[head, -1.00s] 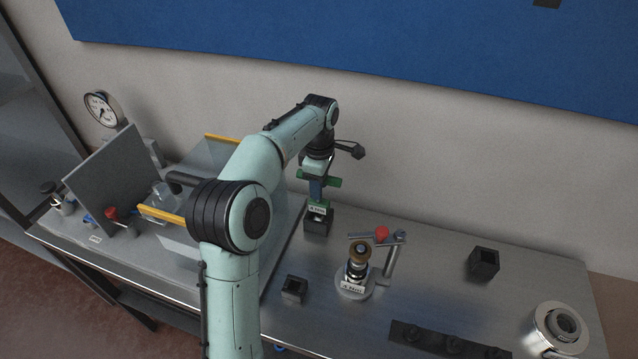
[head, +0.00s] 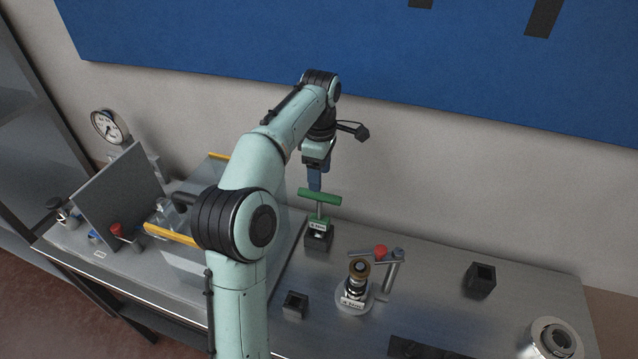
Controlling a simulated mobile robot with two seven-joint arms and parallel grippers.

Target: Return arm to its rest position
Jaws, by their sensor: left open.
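My left arm comes in from the lower left and reaches over the metal bench. My left gripper (head: 315,183) is open and points down. It hangs just above a green T-handled tool (head: 319,198) and looks clear of it. The tool stands upright in a black square holder (head: 318,240), with a small white label on its green lower block. My right gripper does not show.
A brass-topped fitting (head: 357,277) on a round base stands right of the holder, beside a red-knobbed stand (head: 393,270). Empty black holders (head: 295,305) (head: 480,280) sit nearby. A clear box with yellow edges (head: 172,235) and a grey panel (head: 120,200) stand left.

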